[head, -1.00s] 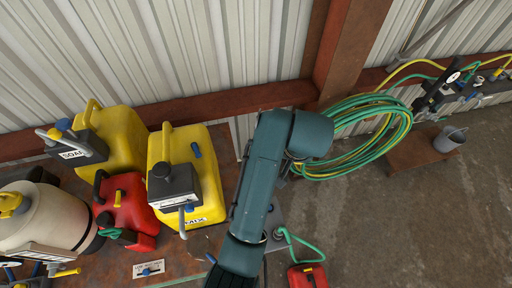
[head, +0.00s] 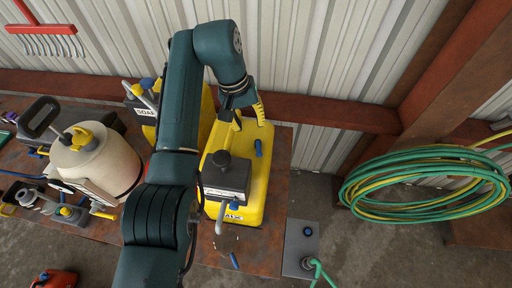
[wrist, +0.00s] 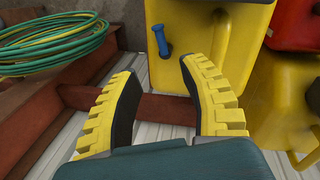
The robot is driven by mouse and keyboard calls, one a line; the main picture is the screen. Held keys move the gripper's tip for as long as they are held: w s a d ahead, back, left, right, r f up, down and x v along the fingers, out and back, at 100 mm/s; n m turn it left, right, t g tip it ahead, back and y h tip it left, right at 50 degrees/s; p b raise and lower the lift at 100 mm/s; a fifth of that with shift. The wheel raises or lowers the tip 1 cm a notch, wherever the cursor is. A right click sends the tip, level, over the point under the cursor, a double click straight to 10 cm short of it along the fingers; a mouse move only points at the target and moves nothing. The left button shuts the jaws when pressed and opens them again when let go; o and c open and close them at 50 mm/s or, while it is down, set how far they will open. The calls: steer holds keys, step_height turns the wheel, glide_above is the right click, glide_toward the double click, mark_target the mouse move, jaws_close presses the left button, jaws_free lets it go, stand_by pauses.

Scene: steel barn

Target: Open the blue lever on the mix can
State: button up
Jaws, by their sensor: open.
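The mix can (head: 257,187) is a yellow can with a dark cap block and a label on its front, partly covered by my arm. The blue lever (head: 258,147) stands on its top, right of centre. In the wrist view the blue lever (wrist: 161,41) shows against the yellow mix can (wrist: 215,25), just beyond my fingertips and apart from them. My gripper (head: 249,112) is at the back edge of the can, behind the lever. In the wrist view my gripper (wrist: 157,68) is open, with nothing between its yellow-ribbed fingers.
A second yellow can (head: 148,128) labelled SOAP and a cream sprayer tank (head: 98,165) stand to the left. The wrist view shows a red can (wrist: 297,30) beside the mix can. A rusty beam (head: 330,112) runs behind. A green hose coil (head: 425,185) hangs at the right.

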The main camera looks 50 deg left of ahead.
mark_target(258, 150)
steer(key=f, duration=0.4)
steer(key=w+d+f+p, duration=0.1)
steer(key=f, duration=0.4)
steer(key=w+f+p, duration=0.1)
steer(key=f, duration=0.3)
steer(key=shift+d+f, duration=0.2)
steer(key=shift+d, duration=0.15)
jaws_close()
